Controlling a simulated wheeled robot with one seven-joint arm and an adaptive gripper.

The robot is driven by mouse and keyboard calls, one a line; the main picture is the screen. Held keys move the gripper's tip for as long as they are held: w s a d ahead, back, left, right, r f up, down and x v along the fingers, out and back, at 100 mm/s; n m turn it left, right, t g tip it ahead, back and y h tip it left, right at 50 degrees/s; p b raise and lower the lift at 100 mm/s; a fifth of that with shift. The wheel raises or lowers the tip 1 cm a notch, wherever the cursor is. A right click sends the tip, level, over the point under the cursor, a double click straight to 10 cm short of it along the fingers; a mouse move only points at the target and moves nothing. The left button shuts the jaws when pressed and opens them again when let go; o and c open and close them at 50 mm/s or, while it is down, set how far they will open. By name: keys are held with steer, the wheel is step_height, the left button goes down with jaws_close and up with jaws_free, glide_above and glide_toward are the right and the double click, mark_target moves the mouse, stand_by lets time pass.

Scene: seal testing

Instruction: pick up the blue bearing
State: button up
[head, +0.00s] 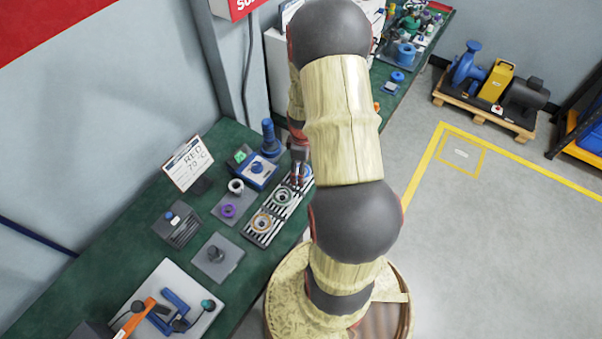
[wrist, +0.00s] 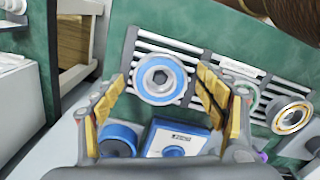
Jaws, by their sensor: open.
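The blue bearing (wrist: 160,78) is a ring with a blue band and a dark centre, lying on a slatted grey rack (wrist: 188,47). In the wrist view my gripper (wrist: 164,90) is open, with one yellow-padded finger to each side of the bearing. The fingers look apart from it, and nothing is held. In the head view my gripper (head: 299,172) is over the far end of the rack (head: 262,234), and my arm hides part of that end. A green-ringed bearing (head: 282,197) and a tan-ringed bearing (head: 262,222) lie farther along the rack.
A blue-and-white device (head: 258,171) and a blue cylinder (head: 270,138) stand beside the rack. A grey plate with a white ring and a purple ring (head: 229,210) is to the left. A sign (head: 187,163) stands behind. Green table (head: 130,229) shows between things.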

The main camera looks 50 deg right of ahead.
steer(key=shift+r, duration=0.1)
steer(key=shift+c, duration=0.4)
steer(key=c, duration=1.4)
